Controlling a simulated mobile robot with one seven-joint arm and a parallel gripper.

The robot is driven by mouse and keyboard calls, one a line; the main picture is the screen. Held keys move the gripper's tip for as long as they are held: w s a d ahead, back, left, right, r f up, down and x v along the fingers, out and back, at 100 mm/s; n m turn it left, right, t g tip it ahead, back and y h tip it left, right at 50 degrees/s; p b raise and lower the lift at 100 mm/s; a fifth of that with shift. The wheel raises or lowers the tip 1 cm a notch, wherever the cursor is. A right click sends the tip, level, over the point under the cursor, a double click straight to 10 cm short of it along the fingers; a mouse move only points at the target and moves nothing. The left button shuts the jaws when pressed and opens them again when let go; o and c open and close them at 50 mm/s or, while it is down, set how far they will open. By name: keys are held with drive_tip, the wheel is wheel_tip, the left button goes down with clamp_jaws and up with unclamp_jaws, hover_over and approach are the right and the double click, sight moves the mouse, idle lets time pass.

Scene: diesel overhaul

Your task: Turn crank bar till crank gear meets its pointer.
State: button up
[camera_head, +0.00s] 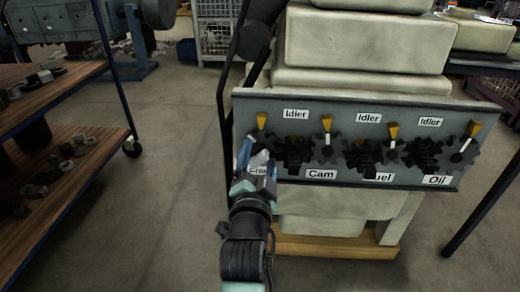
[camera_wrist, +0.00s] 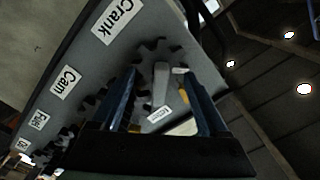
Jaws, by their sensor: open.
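My gripper (camera_head: 257,160) is open in front of the left end of the grey gear panel, covering the crank gear and part of the Crank label. In the wrist view the dark toothed crank gear (camera_wrist: 150,54) lies beyond the open fingers. The pale crank bar (camera_wrist: 160,85) stands between the two blue fingers, with a visible gap on each side. A yellow pointer (camera_head: 261,120) is just above the gripper in the head view. A bit of yellow (camera_wrist: 183,95) shows beside the right finger. How the gear's white mark (camera_wrist: 180,71) lines up with the pointer is unclear.
The panel (camera_head: 245,105) carries several other dark gears, including the cam gear (camera_head: 297,153), close to my gripper's right. A pale engine block (camera_head: 360,42) stands behind. A wooden shelf cart (camera_head: 85,138) with parts is at left. Floor between cart and engine is clear.

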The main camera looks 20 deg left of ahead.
drive_tip(key=shift+s, duration=0.1)
drive_tip(key=p+v, duration=0.2)
drive_tip(key=v, duration=0.5)
drive_tip(key=shift+p, duration=0.4)
